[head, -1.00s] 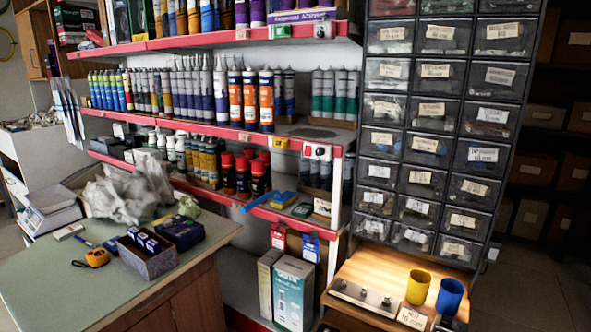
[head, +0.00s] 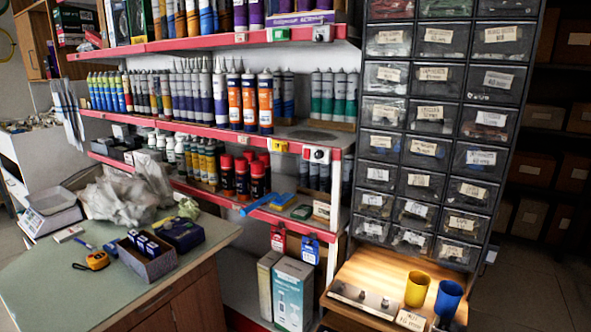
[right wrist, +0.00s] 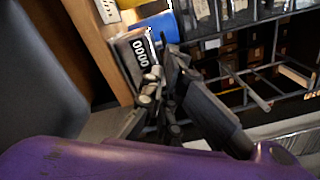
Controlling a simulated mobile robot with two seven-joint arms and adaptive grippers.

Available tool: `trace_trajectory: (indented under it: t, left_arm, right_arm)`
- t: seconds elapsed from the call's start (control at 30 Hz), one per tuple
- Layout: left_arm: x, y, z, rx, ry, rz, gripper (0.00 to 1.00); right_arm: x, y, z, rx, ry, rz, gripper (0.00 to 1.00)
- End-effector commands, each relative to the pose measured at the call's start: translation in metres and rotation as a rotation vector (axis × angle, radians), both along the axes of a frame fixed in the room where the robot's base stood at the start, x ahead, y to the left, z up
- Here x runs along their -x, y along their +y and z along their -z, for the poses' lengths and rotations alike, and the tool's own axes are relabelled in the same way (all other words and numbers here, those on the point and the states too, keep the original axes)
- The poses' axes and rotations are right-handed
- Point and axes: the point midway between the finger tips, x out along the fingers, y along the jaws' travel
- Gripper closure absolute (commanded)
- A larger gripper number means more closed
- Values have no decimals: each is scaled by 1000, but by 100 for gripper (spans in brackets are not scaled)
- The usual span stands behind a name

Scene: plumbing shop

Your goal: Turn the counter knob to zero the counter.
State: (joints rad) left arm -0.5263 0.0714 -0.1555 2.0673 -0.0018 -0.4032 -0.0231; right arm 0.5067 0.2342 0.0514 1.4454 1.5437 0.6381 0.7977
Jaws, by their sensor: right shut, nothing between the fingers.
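The counter (right wrist: 138,58) is a small grey box with a black window in the right wrist view. Its white digits look like a row of zeros, though they are small and turned sideways. Small grey rounded metal parts (right wrist: 150,85) lie at its lower end; I cannot tell which of them is the knob and which belongs to my gripper. My right gripper (right wrist: 163,82) is shut and empty, close beside the counter's lower end. I cannot tell whether it touches the knob. My left gripper is in neither view. The head view does not clearly show the counter.
A yellow cup (head: 418,289) and a blue cup (head: 448,298) stand on the lit wooden bench (head: 385,268), beside a metal strip with small knobs (head: 362,300). A tall drawer cabinet (head: 428,150) rises behind. A purple surface (right wrist: 130,160) fills the wrist view's bottom.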

Motion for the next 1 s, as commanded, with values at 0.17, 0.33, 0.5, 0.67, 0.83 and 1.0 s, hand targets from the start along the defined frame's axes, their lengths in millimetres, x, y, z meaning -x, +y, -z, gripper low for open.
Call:
trace_trajectory:
  t: [0.17,0.33,0.5,0.67,0.83,1.0]
  left_arm:
    - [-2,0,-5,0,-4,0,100]
    - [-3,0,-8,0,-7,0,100]
    - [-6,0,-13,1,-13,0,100]
    - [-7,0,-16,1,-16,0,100]
    - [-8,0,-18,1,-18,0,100]
    - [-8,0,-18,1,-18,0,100]
  right_arm:
    - [0,1,-3,-1,4,6,100]
    - [10,9,-2,-3,6,3,100]
    - [27,21,-4,-2,3,1,100]
    - [42,31,-4,-3,3,0,100]
    - [50,35,-4,-2,1,0,100]
    - [50,36,-4,0,1,0,100]
